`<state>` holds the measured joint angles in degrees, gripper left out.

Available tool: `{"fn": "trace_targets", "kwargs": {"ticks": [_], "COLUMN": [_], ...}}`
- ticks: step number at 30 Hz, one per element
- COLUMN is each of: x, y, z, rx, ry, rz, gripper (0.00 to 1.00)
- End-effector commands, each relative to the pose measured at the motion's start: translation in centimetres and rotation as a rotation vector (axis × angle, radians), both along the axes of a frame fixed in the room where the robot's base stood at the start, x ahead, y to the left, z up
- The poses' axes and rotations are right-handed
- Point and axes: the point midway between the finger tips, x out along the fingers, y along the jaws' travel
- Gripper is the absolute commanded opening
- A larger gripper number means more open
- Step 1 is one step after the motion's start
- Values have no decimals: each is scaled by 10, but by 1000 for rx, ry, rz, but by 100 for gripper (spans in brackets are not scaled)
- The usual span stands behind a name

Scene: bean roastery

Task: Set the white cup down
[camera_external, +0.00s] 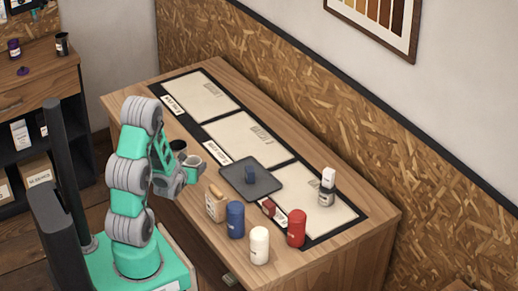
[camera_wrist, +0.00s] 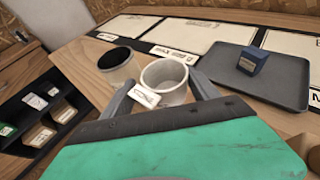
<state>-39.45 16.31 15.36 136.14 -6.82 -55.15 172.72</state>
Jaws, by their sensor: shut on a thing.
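The white cup (camera_wrist: 172,94) is upright between the two fingers of my gripper (camera_wrist: 160,93) in the wrist view, with its open rim up and its inside looking empty. A white label shows on its near side. My gripper is shut on the cup. In the external view the white cup (camera_external: 192,161) shows at my gripper (camera_external: 194,171), near the table's front edge. I cannot tell whether its base touches the table.
A dark-mouthed cup (camera_wrist: 118,70) stands close to the left. A dark tray (camera_external: 268,187) holding a blue block (camera_external: 250,175) lies to the right. Blue (camera_external: 236,220), white (camera_external: 260,246) and red (camera_external: 296,229) canisters stand farther right. Pale labelled mats (camera_external: 200,97) line the back.

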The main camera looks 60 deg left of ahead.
Motion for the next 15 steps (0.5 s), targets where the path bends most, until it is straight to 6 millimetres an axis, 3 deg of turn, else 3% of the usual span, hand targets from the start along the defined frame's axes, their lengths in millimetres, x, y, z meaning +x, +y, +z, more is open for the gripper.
{"fn": "trace_targets", "kwargs": {"ticks": [1, 9, 15], "x": [0, 0, 0], "y": [0, 0, 0], "z": [-21, -67, -66], "rx": [-1, -1, 1], "ry": [1, 1, -1], "rz": [0, 0, 0], "gripper": [26, 26, 26]}}
